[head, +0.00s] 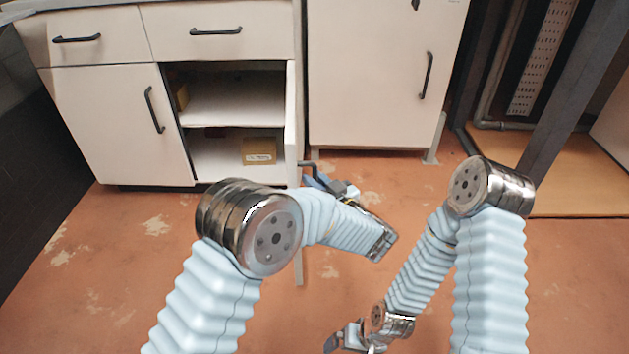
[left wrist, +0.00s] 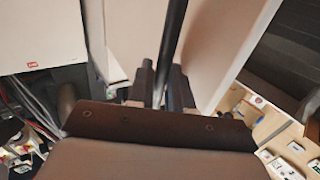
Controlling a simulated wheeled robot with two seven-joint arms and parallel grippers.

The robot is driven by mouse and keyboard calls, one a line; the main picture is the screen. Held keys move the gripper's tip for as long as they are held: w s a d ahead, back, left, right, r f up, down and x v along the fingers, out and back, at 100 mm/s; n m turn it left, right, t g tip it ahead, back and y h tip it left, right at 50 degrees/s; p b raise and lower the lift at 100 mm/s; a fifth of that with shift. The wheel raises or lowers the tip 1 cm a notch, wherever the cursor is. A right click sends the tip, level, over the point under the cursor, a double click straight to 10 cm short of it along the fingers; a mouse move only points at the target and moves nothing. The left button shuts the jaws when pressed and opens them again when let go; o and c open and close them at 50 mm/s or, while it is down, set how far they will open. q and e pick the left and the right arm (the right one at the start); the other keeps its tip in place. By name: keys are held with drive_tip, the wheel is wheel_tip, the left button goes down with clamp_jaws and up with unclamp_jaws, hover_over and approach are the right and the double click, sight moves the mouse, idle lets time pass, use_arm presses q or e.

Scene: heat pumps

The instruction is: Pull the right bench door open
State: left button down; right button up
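The right bench door (head: 291,118) is a white panel standing wide open, seen nearly edge-on, swung out from the bench toward me. Its dark bar handle (head: 307,164) sticks out on the right side of the door. My left gripper (head: 318,180) is at this handle. In the left wrist view the dark handle (left wrist: 173,45) runs between the two fingers (left wrist: 163,85), which are closed in around it. My right gripper (head: 343,341) is low at the bottom of the head view, away from the bench; its fingers are too small to read.
The open compartment shows a shelf (head: 232,112) and a cardboard box (head: 259,150) below. The left bench door (head: 118,125) and two drawers above are shut. A white cabinet (head: 375,75) stands to the right, close to the open door. The red floor (head: 100,270) in front is clear.

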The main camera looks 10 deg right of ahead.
use_arm(q)
drive_tip(key=shift+w+d+r, duration=0.1)
drive_tip(key=shift+w+r, duration=0.1)
drive_tip(key=shift+w, duration=0.15)
use_arm(e)
drive_tip(key=shift+d, duration=0.4)
use_arm(q)
drive_tip(key=c, duration=1.3)
unclamp_jaws()
drive_tip(key=shift+o, duration=0.5)
drive_tip(key=shift+f, duration=0.1)
drive_tip(key=shift+s, duration=0.1)
drive_tip(key=shift+d+f, duration=0.1)
use_arm(e)
drive_tip(key=shift+s, duration=0.1)
